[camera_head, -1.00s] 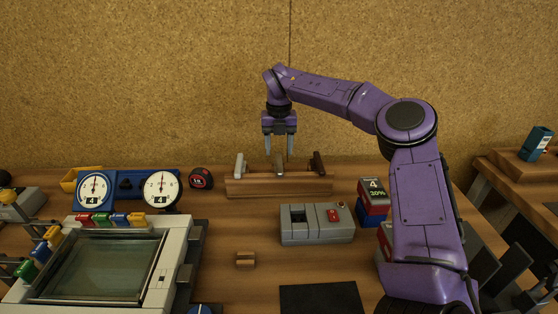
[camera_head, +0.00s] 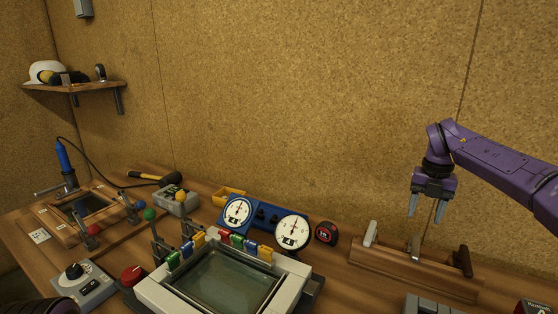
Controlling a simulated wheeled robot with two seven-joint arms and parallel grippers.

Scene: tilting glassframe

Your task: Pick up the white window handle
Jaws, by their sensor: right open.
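The white window handle (camera_head: 371,234) stands upright at the left end of a wooden rack (camera_head: 400,268) on the bench. A greyish-brown handle (camera_head: 414,246) stands in the rack's middle and a dark brown one (camera_head: 463,261) at its right end. My right gripper (camera_head: 426,215) points down with its two fingers apart and nothing between them. It appears above the rack, nearest in the picture to the middle handle and to the right of the white one. My left gripper is not in view.
Left of the rack are a tape measure (camera_head: 326,232), two dials on a blue base (camera_head: 265,215) and a glass-topped frame (camera_head: 219,283) with coloured clips. A shelf (camera_head: 88,87) with a white helmet is on the far-left wall.

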